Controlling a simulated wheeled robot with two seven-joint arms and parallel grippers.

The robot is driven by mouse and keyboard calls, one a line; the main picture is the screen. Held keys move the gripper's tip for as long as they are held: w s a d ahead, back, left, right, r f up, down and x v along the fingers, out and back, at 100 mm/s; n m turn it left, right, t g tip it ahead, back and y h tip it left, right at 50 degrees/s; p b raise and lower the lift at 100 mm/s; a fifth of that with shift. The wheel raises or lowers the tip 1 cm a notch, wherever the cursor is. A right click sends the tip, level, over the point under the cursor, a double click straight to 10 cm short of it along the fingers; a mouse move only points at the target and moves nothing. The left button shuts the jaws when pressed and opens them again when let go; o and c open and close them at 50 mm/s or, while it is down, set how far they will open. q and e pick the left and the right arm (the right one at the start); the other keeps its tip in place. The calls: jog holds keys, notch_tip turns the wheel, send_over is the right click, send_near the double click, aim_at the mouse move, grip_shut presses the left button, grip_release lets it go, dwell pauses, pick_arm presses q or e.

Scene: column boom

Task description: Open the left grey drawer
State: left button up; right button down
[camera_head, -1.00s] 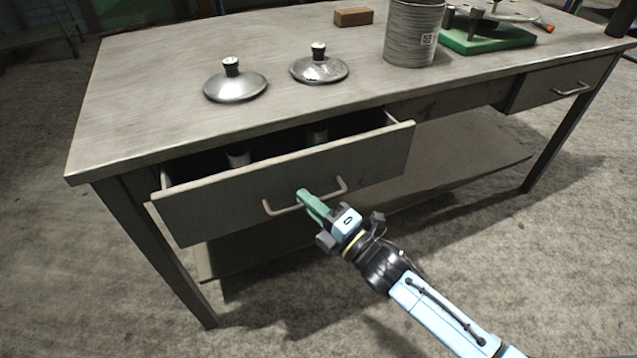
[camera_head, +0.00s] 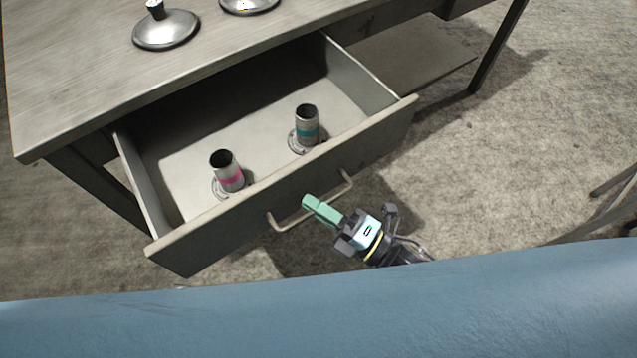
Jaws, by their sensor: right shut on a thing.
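The left grey drawer (camera_head: 285,205) is pulled well out of the grey table, and its inside shows. Its bar handle (camera_head: 288,222) is on the front panel. My right gripper (camera_head: 312,205) is shut on the handle near its middle, with green fingertips that hide part of the bar. Inside the drawer stand two metal cylinders with flanged bases, one with a pink band (camera_head: 230,174) at left and one with a teal band (camera_head: 306,127) at right. My left gripper is not in view.
The grey tabletop (camera_head: 70,75) carries a metal lid (camera_head: 166,30) with a black knob and a second lid (camera_head: 248,4) cut by the top edge. A lower shelf (camera_head: 415,62) is under the table. A broad blue surface fills the bottom. Bare floor lies at right.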

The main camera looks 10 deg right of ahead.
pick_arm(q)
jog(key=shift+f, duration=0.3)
pick_arm(e)
jog(key=shift+s+d, duration=0.25)
jog(key=shift+s, duration=0.2)
jog(key=c, duration=1.5)
grip_release()
